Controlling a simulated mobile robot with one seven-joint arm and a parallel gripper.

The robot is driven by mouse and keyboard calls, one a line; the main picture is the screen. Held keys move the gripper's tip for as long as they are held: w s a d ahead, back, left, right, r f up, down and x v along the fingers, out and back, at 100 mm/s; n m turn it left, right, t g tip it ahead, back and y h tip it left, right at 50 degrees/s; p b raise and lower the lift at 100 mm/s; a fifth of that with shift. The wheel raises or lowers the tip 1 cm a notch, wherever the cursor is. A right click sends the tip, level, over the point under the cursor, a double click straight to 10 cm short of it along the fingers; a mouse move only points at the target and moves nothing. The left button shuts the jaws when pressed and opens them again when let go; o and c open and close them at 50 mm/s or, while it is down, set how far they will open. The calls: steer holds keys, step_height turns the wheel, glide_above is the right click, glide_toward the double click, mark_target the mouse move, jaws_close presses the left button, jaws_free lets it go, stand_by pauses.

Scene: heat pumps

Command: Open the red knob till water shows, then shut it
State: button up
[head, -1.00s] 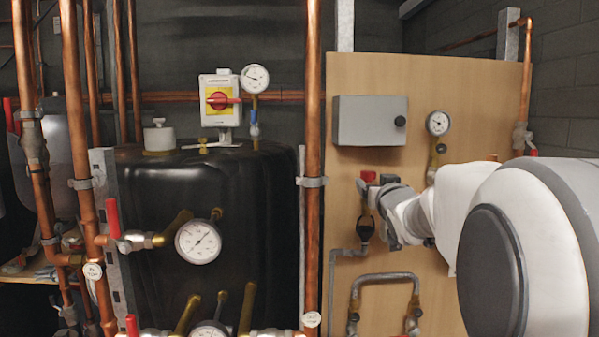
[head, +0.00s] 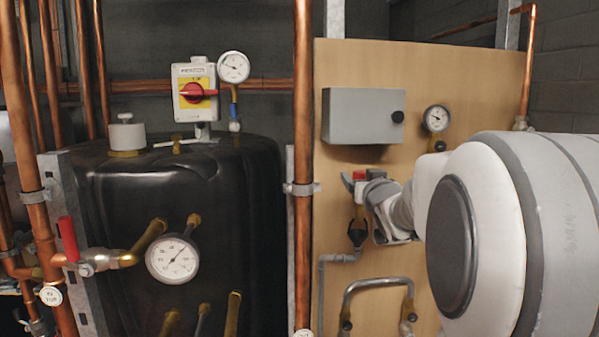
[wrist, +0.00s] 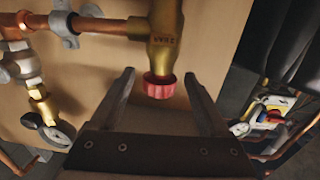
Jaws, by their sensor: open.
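The red knob (wrist: 159,87) sits on the end of a brass valve body (wrist: 163,38) in the wrist view. In the head view the red knob (head: 359,175) shows at the top of the brass valve on the wooden board. My gripper (wrist: 160,76) is open, with one finger on each side of the knob and a gap on both sides. In the head view my gripper (head: 362,180) is at the knob and partly covers it. A black funnel-like fitting (head: 357,232) hangs below the valve. I can make out no water in it.
A grey box (head: 362,117) and a round gauge (head: 436,118) are on the board above. A grey looped pipe (head: 375,283) is below. A vertical copper pipe (head: 303,120) and a black tank (head: 190,200) stand to the left.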

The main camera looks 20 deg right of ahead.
steer(key=shift+w+d, duration=0.15)
steer(key=shift+w, duration=0.25)
jaws_close()
stand_by(0.4)
